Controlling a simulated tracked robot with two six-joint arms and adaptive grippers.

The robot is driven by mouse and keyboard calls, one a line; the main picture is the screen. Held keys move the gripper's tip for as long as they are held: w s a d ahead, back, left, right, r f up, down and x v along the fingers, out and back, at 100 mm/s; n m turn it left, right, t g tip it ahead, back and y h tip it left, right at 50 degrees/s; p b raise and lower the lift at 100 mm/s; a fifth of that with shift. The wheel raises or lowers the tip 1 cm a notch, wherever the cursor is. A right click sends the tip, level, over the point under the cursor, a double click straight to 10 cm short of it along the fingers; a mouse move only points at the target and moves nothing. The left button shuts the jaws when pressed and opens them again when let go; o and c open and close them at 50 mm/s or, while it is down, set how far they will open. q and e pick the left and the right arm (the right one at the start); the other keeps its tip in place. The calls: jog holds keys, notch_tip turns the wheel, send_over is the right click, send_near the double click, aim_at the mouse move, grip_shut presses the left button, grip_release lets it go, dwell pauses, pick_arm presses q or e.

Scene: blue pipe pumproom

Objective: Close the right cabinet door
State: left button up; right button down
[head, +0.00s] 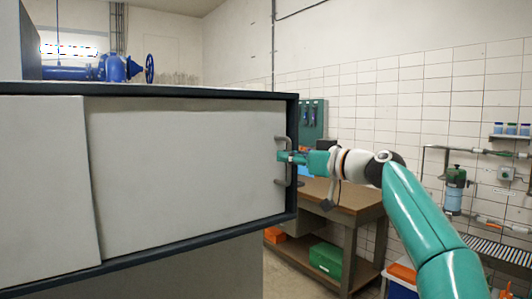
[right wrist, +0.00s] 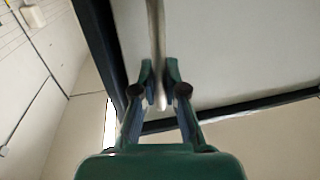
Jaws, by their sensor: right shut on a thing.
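The right cabinet door (head: 190,175) is a pale grey panel in a dark frame, in the head view. Its right edge lies close along the dark right upright of the frame, and I cannot tell whether it is fully shut. A grey bar handle (head: 280,180) stands near that edge. In the right wrist view the fingers (right wrist: 159,85) sit on both sides of the handle bar (right wrist: 155,40), with the door panel (right wrist: 220,50) behind. My left gripper is not in view.
The left door panel (head: 45,190) is beside the right one. A wooden workbench (head: 345,198) stands right of the cabinet, with a green box (head: 326,260) on its lower shelf. Blue pipework (head: 110,70) shows behind the cabinet.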

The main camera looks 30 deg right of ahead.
jog(key=shift+d, duration=0.7)
jog(key=c, duration=1.2)
grip_release()
jog(key=shift+d+f, duration=0.1)
jog(key=shift+d, duration=0.15)
jog(key=shift+a, duration=0.2)
jog(key=shift+d, duration=0.1)
jog(key=v, duration=1.2)
